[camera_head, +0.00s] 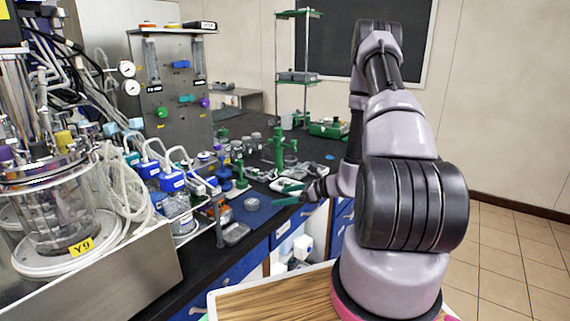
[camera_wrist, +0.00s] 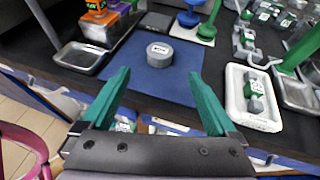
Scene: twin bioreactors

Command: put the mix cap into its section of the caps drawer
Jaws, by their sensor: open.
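In the head view my gripper (camera_head: 284,193) is at the bench's front edge. The caps drawer cannot be made out clearly; blue drawer fronts (camera_head: 232,277) show below the bench.
A metal tray (camera_wrist: 80,66) lies left of the mat. A white tray (camera_wrist: 235,88) with small green-and-grey pieces lies right. Blue and green stands (camera_wrist: 190,18) rise behind the mat. In the head view a bioreactor vessel (camera_head: 55,225) stands at the left.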

